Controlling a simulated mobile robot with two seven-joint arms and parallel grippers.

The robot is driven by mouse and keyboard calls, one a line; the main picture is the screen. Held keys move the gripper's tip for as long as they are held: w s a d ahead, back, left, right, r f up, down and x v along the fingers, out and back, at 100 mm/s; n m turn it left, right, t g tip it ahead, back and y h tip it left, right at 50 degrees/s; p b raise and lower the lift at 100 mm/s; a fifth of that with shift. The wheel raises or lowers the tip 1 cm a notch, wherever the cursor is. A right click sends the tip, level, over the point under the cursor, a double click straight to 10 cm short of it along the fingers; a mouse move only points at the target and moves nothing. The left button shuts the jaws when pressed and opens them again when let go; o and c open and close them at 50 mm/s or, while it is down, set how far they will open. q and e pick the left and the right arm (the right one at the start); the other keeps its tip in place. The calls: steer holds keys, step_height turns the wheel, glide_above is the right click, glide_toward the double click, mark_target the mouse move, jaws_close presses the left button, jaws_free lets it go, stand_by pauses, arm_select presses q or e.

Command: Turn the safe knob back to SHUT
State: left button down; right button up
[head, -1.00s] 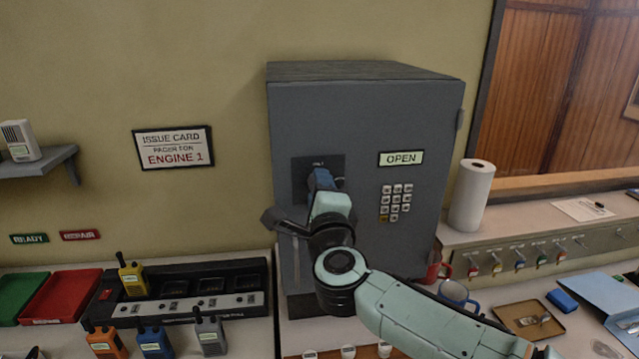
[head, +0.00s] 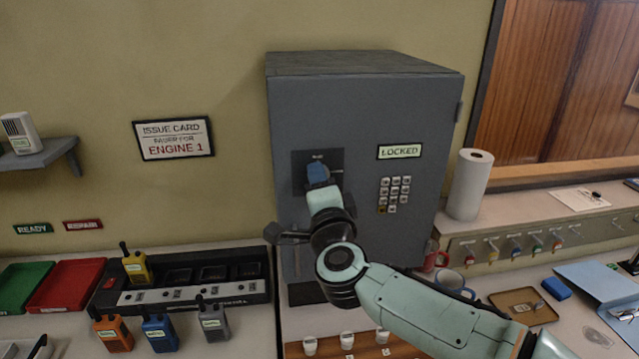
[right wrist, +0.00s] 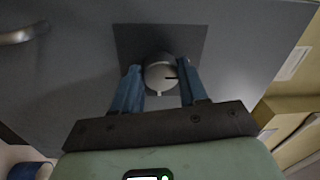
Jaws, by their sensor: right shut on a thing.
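The grey safe (head: 350,110) stands against the wall with its door closed. Its display (head: 400,151) reads LOCKED. The round safe knob (right wrist: 160,73) sits on a dark square plate (right wrist: 128,38); in the right wrist view a light pointer on it faces the bottom of the picture. My right gripper (right wrist: 160,84) is shut on the knob, with one blue finger on each side of it. In the head view the right gripper (head: 318,174) covers most of the knob. My left gripper is not in view.
A keypad (head: 395,194) is right of the knob, and a paper towel roll (head: 468,185) stands right of the safe. A radio charger (head: 180,284) and several radios are at left. Small white cups (head: 347,340) stand in front, below my right arm.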

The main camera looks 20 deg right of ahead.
steer(key=o, duration=1.1)
steer(key=shift+c, duration=0.2)
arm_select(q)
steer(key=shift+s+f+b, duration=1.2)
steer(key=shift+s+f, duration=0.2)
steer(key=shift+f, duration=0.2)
arm_select(e)
steer(key=v, duration=1.3)
steer(key=shift+s+a, duration=0.15)
steer(key=shift+s, duration=0.05)
steer(key=shift+f, duration=0.1)
